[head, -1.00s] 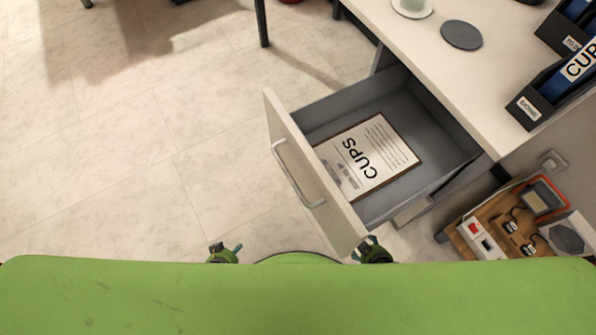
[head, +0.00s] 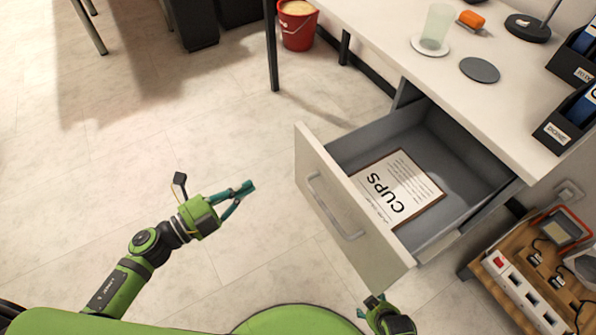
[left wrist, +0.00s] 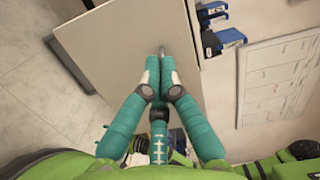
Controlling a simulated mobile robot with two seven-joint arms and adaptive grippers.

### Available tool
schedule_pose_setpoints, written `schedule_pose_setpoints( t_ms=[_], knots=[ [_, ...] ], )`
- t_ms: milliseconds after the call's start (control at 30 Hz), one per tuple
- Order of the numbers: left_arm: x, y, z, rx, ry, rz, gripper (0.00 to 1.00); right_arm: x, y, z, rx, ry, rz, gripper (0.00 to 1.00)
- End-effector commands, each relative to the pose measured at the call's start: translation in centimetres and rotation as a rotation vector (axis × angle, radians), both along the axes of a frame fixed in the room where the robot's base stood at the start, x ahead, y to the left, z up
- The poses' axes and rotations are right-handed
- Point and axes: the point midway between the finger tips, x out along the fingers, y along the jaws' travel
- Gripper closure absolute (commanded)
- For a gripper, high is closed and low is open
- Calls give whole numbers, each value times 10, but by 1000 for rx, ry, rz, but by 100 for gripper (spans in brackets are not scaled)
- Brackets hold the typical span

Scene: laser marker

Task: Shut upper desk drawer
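The upper desk drawer (head: 365,225) is pulled well out from under the white desk (head: 440,75). Its pale front carries a metal bar handle (head: 332,209). A sheet marked CUPS (head: 412,187) lies inside the drawer. My left gripper (head: 247,187) is in front of the drawer, to its left, apart from it and pointing toward the front. Its teal fingers are together and hold nothing; they also show together in the left wrist view (left wrist: 160,57), before a pale panel. My right gripper (head: 369,303) is just below the drawer front's near corner, partly cut off; its finger state is unclear.
A cup (head: 437,25), a dark round coaster (head: 479,70) and file holders (head: 562,130) stand on the desk. A red bucket (head: 297,27) is on the floor behind. A wooden board with devices (head: 525,285) is at the lower right. The floor left of the drawer is clear.

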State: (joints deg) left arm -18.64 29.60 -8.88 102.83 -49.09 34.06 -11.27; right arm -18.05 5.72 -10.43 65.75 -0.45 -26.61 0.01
Motion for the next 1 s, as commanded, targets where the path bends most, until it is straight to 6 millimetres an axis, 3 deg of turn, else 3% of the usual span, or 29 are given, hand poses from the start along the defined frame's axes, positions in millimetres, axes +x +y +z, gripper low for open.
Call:
schedule_pose_setpoints(
  t_ms=[100,267,467,800,1000],
  knots=[
    [-15,-15,18,65,-89,-97,100,-1,0,0,-1,10,-2,34],
    [-17,-24,25,86,-122,-131,100,-1,0,1,-1,12,-2,34],
    [2,-49,26,82,-123,-128,100,-1,0,1,0,4,-1,34],
    [44,-107,25,81,-120,-127,100,2,-1,1,2,-21,2,34],
    [59,-127,24,82,-118,-126,100,-1,-2,-2,0,-15,3,34]
  ],
)
